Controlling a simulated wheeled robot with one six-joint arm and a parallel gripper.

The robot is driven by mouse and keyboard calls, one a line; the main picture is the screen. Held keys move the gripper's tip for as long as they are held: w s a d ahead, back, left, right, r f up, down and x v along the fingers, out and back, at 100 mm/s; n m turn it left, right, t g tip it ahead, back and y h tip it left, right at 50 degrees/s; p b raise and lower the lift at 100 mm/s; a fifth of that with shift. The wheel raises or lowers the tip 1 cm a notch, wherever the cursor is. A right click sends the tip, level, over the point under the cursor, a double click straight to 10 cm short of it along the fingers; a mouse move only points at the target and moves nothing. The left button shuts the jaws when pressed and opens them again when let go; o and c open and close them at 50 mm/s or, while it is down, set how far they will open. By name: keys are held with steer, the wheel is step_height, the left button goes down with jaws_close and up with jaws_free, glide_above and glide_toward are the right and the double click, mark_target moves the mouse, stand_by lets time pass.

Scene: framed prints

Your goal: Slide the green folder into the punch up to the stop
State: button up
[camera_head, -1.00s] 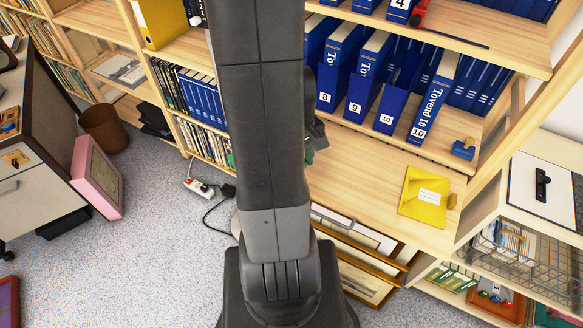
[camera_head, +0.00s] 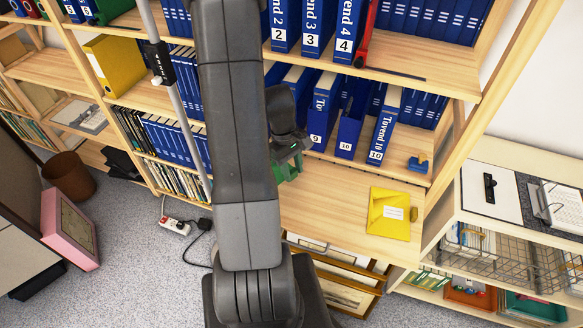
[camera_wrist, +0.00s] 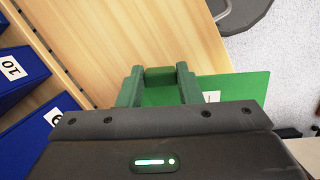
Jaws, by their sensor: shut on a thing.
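The green folder (camera_wrist: 238,88) shows in the wrist view as a bright green sheet with a white label, stretching right from behind my fingers. My gripper (camera_wrist: 160,78) is shut on it, with a darker green block between the two green fingers. Part of the folder is hidden behind the fingers and gripper body. In the head view my gripper (camera_head: 288,168) is beside my arm, in front of the blue binders and above the wooden desk surface; only a little green shows there. I cannot make out the punch for certain.
Blue binders (camera_head: 382,126) fill the shelves behind my gripper. A yellow envelope (camera_head: 389,212) lies on the wooden surface to the right, with a small blue object (camera_head: 418,165) on the shelf above. Framed prints (camera_head: 345,295) lean below. Wire baskets (camera_head: 500,255) are at right.

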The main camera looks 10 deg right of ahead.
steer(key=shift+f, duration=0.1)
steer(key=b+x, duration=0.2)
steer(key=x, duration=0.1)
steer(key=w+b+x, duration=0.1)
steer(key=b, duration=0.1)
steer(key=shift+s+a+f, duration=0.1)
steer(key=shift+a+f, duration=0.15)
steer(key=shift+f, duration=0.1)
steer(key=shift+w+a+f, duration=0.25)
steer(key=shift+w+a, duration=0.2)
steer(key=shift+w, duration=0.35)
steer(key=shift+w+a+f, duration=0.25)
steer(key=shift+w+a, duration=0.25)
steer(key=shift+w, duration=0.3)
steer(key=shift+w+a+f+b, duration=0.3)
steer(key=shift+w+f+b, duration=0.1)
steer(key=shift+w+b, duration=0.1)
steer(key=shift+w+a, duration=0.5)
steer(key=shift+w, duration=0.3)
steer(key=shift+w+a, duration=0.5)
steer(key=shift+w, duration=0.25)
steer(key=o, duration=1.1)
